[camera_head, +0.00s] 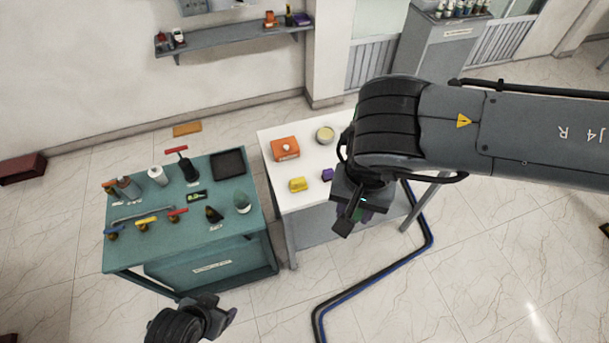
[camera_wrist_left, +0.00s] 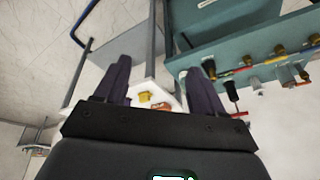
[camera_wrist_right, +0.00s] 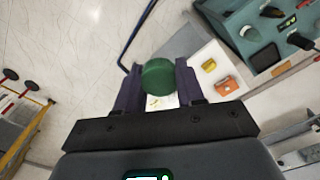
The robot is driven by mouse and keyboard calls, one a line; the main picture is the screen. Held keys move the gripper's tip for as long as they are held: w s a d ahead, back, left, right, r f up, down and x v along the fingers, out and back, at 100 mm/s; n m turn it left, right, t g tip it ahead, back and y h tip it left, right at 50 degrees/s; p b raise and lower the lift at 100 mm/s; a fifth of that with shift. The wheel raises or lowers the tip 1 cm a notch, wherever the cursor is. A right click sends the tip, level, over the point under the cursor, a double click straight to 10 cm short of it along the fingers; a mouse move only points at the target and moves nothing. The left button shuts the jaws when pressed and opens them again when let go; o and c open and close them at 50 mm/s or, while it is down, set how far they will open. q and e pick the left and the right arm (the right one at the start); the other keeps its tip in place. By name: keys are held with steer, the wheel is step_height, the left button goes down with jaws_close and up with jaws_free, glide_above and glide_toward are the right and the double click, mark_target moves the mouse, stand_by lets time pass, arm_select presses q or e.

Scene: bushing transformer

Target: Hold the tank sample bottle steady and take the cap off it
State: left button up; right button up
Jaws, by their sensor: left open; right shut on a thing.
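My right gripper (camera_head: 357,212) hangs over the front right of the white table. In the right wrist view (camera_wrist_right: 158,88) it is shut on a dark green round thing (camera_wrist_right: 158,75), seemingly the tank sample bottle. In the head view my right gripper and arm mostly hide this thing, and I cannot make out its cap. My left gripper (camera_head: 222,312) is low in front of the teal bench. In the left wrist view its two fingers (camera_wrist_left: 158,68) are apart with nothing between them. The two grippers are well apart.
The teal bench (camera_head: 150,255) carries several coloured valves, a white cylinder (camera_head: 157,175) and a black tray (camera_head: 228,164). The white table (camera_head: 290,201) carries an orange box (camera_head: 285,149), a yellow block (camera_head: 298,184) and a round tin (camera_head: 325,135). Hoses (camera_head: 385,266) lie on the floor.

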arm_select(q)
steer(key=w+d+r+m+t+h, duration=0.2)
steer(key=w+d+m+t+h, duration=0.4)
steer(key=d+m, duration=0.9)
steer(key=s+d+r+m+g+h, duration=0.2)
steer(key=d+r+m+g+h, duration=0.4)
steer(key=m, duration=0.8)
steer(key=s+d+r+m+g+h, duration=0.2)
steer(key=d+m+g+h, duration=0.45)
steer(key=m, duration=0.75)
steer(key=w+a+r+m+g+y, duration=0.2)
steer(key=w+a+r+m, duration=0.15)
steer(key=w+m, duration=0.2)
steer(key=w+a+r+m+g+y, duration=0.2)
steer(key=w+a+r+m+y, duration=0.15)
steer(key=w+a, duration=0.2)
steer(key=w+a+r+m+t, duration=0.1)
steer(key=w+r+m+t, duration=0.15)
steer(key=w+r, duration=0.65)
steer(key=shift+n, duration=0.35)
steer(key=x, duration=0.3)
steer(key=s+r+x, duration=0.1)
steer(key=x, duration=0.3)
steer(key=s+x, duration=0.1)
steer(key=x, duration=0.3)
steer(key=shift+a+r, duration=0.1)
steer(key=shift+r, duration=0.05)
